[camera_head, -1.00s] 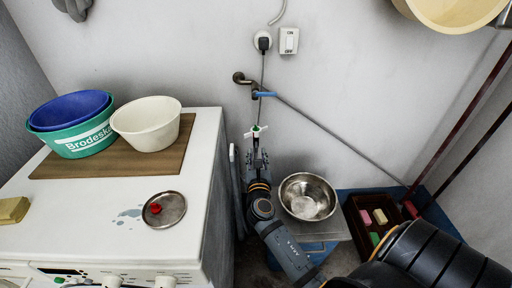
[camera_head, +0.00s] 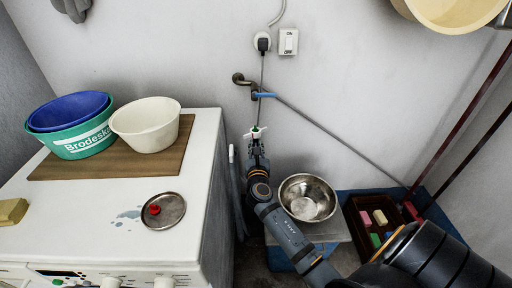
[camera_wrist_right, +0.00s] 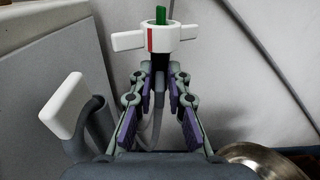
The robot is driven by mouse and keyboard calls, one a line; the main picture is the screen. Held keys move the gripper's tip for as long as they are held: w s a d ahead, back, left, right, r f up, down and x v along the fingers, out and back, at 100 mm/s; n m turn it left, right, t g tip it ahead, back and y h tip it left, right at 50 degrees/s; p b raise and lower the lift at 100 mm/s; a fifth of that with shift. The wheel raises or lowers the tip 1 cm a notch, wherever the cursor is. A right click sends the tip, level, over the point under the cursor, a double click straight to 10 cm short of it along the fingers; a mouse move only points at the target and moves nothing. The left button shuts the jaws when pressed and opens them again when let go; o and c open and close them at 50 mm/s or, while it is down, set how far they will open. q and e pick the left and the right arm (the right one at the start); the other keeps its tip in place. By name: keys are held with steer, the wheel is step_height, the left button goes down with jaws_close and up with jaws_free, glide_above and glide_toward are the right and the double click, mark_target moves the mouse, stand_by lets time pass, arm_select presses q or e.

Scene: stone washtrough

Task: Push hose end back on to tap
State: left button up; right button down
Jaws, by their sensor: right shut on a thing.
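The tap (camera_head: 247,84) sticks out from the wall, with a blue lever (camera_head: 265,95). The hose end (camera_head: 255,132), a white winged piece with a green tip, is below the tap and apart from it. It also shows in the right wrist view (camera_wrist_right: 158,40), upright, with a red stripe and a dark lower part. My right gripper (camera_wrist_right: 158,82) is shut on its dark lower part; in the head view the gripper (camera_head: 256,147) is just below the white piece. The grey hose (camera_wrist_right: 150,130) hangs down between the fingers. My left gripper is out of view.
The washing machine (camera_head: 215,170) stands left of my right gripper. A metal bowl (camera_head: 325,190) is close to its right. A grey pipe (camera_head: 330,137) slopes down the wall to the right.

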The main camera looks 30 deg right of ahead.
mark_target(256, 135)
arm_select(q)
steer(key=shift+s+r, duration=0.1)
arm_select(e)
steer(key=w+r+p, duration=0.1)
steer(key=w+d+r+p, duration=0.1)
steer(key=r, duration=0.1)
steer(key=w+d+r+p, duration=0.1)
steer(key=p, duration=0.1)
steer(key=shift+w+r, duration=0.2)
arm_select(q)
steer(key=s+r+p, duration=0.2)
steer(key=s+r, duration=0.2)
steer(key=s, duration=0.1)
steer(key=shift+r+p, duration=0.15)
steer(key=shift+p, duration=0.2)
arm_select(e)
steer(key=w+d+r, duration=0.3)
steer(key=w, duration=0.2)
steer(key=shift+r, duration=0.25)
